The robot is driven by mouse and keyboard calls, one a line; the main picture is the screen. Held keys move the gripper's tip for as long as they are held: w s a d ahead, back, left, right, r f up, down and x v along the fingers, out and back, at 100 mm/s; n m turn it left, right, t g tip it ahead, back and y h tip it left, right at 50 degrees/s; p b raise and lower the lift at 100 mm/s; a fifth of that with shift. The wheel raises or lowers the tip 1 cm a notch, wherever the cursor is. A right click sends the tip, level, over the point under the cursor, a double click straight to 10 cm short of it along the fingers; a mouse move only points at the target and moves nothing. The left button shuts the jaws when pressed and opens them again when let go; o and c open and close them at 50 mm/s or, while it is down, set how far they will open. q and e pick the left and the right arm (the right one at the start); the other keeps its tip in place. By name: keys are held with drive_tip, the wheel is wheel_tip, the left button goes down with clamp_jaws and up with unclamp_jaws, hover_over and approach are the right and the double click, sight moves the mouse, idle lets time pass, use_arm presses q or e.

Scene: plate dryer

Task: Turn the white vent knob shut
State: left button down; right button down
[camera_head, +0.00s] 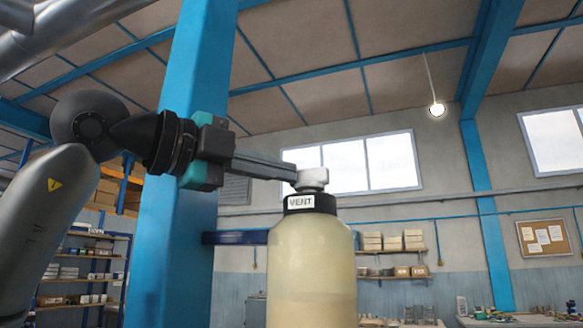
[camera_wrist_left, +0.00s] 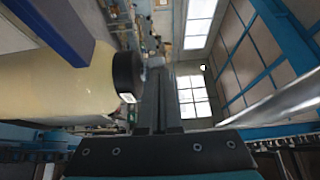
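The white vent knob (camera_head: 311,180) sits on top of the black cap (camera_head: 310,204) labelled VENT, on a large cream bottle (camera_head: 312,262). My left gripper (camera_head: 296,176) reaches in from the left, level with the knob. Its fingertips are at the knob's left side; I cannot tell whether they touch it. In the left wrist view the gripper's fingers (camera_wrist_left: 159,100) lie close together and look shut, beside the black cap (camera_wrist_left: 127,73) of the bottle (camera_wrist_left: 55,85). The knob cannot be made out there. My right gripper is not in view.
A blue pillar (camera_head: 170,250) stands behind my left arm. A dark blue bar (camera_head: 235,238) runs from it to the bottle. Shelves (camera_head: 85,268) stand at the left, and wall shelves with boxes (camera_head: 393,241) at the back. The space right of the bottle is clear.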

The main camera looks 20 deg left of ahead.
use_arm(q)
drive_tip(key=shift+w+a, duration=0.2)
drive_tip(key=shift+a, duration=0.05)
idle(0.6)
drive_tip(key=shift+a, duration=0.1)
